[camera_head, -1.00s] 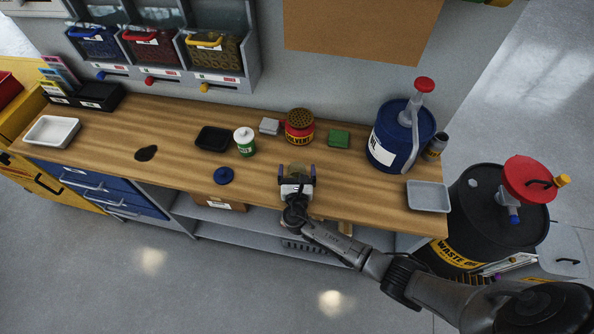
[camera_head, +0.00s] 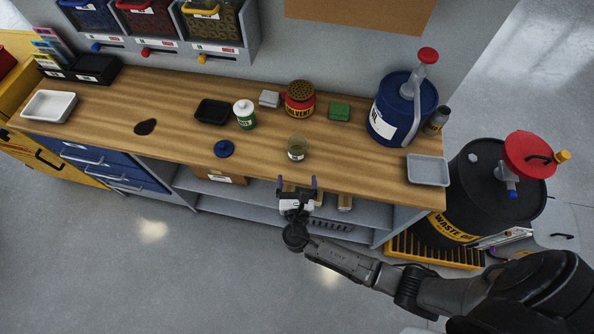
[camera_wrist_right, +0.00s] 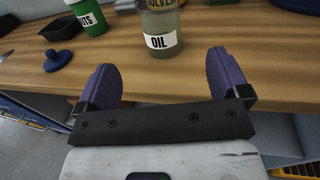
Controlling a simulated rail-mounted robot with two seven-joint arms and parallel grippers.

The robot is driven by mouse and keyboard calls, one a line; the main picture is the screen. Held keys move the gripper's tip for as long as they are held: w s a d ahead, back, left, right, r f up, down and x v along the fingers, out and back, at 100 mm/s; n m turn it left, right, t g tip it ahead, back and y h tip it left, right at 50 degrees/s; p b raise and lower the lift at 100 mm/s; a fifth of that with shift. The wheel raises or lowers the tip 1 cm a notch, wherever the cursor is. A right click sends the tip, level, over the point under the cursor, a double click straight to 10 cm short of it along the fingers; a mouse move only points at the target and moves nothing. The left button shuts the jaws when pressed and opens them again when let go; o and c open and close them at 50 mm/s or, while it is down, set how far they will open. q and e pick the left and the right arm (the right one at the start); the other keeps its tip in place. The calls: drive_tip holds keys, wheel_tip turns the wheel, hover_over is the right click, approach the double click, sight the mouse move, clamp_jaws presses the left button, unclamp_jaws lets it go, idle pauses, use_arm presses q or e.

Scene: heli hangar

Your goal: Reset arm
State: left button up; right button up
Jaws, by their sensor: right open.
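My right gripper (camera_head: 297,184) is open and empty, just off the front edge of the workbench in the head view. Its two purple finger pads (camera_wrist_right: 163,82) stand apart in the right wrist view. A small clear jar labelled OIL (camera_head: 297,149) stands upright on the bench near the front edge, beyond the fingertips and not touched by them. The jar also shows in the right wrist view (camera_wrist_right: 160,25). My left gripper is not in view.
The wooden bench (camera_head: 345,165) holds a red solvent can (camera_head: 299,100), a white-green container (camera_head: 245,116), a blue lid (camera_head: 224,149), a black tray (camera_head: 213,111), a grey tray (camera_head: 428,170) and a blue drum (camera_head: 398,108). A black waste drum (camera_head: 480,205) stands at right. Open floor lies in front.

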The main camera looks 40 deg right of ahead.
drive_tip(key=shift+s+a, duration=0.15)
drive_tip(key=shift+s, duration=0.1)
idle(0.5)
drive_tip(key=s+d+f+m+g+y, duration=0.1)
drive_tip(key=s+d+m+g+y, duration=0.1)
drive_tip(key=s+m+g, duration=0.35)
drive_tip(key=s+d+f+m+g+y, duration=0.1)
drive_tip(key=s+d+m+g+y, duration=0.15)
drive_tip(key=s+m, duration=0.65)
drive_tip(key=s+a+r+m+g+y, duration=0.3)
drive_tip(key=s+r+m+y, duration=0.25)
drive_tip(key=s+m, duration=0.5)
wheel_tip(320, 180, up, 23)
drive_tip(key=w+m+p, duration=0.1)
drive_tip(key=m+p, duration=0.1)
drive_tip(key=p, duration=2.1)
drive_tip(key=shift+w+a+r+y+p, duration=0.2)
drive_tip(key=shift+w+a+y+p, duration=0.1)
drive_tip(key=shift+a+p, duration=0.1)
